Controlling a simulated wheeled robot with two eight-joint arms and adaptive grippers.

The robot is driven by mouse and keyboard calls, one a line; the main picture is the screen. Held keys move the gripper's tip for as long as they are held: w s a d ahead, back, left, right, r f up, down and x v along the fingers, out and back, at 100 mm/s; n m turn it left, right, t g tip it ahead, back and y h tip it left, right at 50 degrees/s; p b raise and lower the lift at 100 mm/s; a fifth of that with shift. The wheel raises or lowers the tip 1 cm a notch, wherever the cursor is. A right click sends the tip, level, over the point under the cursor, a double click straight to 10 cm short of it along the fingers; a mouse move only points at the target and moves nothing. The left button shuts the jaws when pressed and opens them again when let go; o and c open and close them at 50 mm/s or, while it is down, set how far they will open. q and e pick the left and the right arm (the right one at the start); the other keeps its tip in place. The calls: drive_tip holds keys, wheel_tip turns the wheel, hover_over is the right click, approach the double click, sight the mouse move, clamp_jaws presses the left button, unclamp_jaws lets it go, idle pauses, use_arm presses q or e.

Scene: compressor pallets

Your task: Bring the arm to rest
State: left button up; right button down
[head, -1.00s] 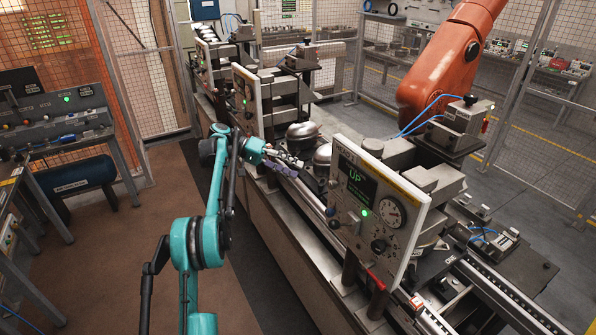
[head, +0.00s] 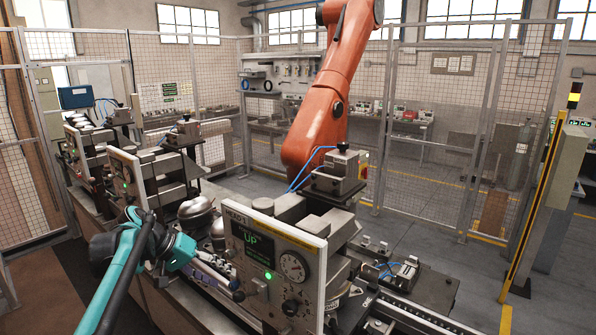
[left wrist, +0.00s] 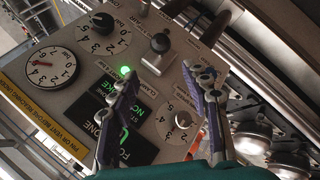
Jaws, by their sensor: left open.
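My left arm is teal and comes in from the lower left of the head view. Its gripper (head: 214,274) is beside the conveyor, in front of the shiny domed compressors (head: 196,208) and left of the grey control panel (head: 258,225) that reads "UP". In the left wrist view the left gripper (left wrist: 165,92) has its two purple-grey fingers apart with nothing between them. Behind them is a panel face with a pressure gauge (left wrist: 50,68), a lit green lamp (left wrist: 125,72), a lever (left wrist: 160,45) and dials. Whether the fingertips touch it, I cannot tell. My right gripper is out of view.
An orange robot arm (head: 318,120) stands over the line behind the panel. A second panel (head: 128,178) stands farther left. Mesh fencing (head: 435,130) encloses the cell. A yellow-edged post (head: 537,205) stands at the right. Grey floor (head: 420,205) is open behind the line.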

use_arm(q)
drive_tip(key=s+d+f+t+y+b, duration=0.1)
drive_tip(key=s+f+y+b, duration=0.3)
drive_tip(key=s+f, duration=0.7)
drive_tip(key=s+d+f+t+y+b, duration=0.1)
drive_tip(key=s+f+t+y+b, duration=0.2)
drive_tip(key=s+f, duration=0.8)
drive_tip(key=s+b, duration=0.2)
drive_tip(key=s, duration=0.3)
drive_tip(key=shift+d+f+y, duration=0.35)
drive_tip(key=shift+d+y, duration=0.05)
